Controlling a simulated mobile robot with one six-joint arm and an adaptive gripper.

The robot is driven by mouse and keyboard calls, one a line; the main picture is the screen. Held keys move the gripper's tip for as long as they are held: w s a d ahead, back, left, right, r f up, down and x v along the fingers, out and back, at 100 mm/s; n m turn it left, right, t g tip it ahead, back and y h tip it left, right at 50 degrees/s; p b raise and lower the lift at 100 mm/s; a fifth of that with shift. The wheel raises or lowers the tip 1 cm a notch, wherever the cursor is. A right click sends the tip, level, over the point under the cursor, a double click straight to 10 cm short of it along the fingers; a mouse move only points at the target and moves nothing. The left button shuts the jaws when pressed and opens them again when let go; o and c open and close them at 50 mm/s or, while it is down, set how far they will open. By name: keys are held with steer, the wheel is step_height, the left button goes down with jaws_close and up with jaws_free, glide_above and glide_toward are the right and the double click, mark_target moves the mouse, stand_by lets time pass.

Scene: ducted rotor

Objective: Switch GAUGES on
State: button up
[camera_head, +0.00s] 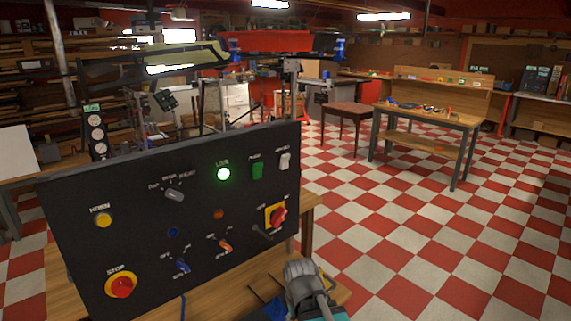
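A black control panel (180,215) stands on a wooden bench. Its small labels are mostly too blurred to read, so I cannot tell for certain which switch is GAUGES. At its upper right are a green rocker switch (257,171) and a white switch (285,161). Lower down are a blue toggle (182,266) and an orange toggle (225,246), with a dark blue lamp (173,232) and a dim orange lamp (219,214) above them. A green lamp (223,174) is lit. My grey and teal arm end shows at the bottom, right of the panel; its fingertips are not clear.
The panel also carries a grey selector knob (175,194), a yellow HORN button (103,220), a red STOP button (121,287) and a red rotary switch (278,216) on yellow. A stack of round dials (96,135) stands behind. Checkered floor right of the bench is clear.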

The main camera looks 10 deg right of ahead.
jaws_close()
stand_by(1.2)
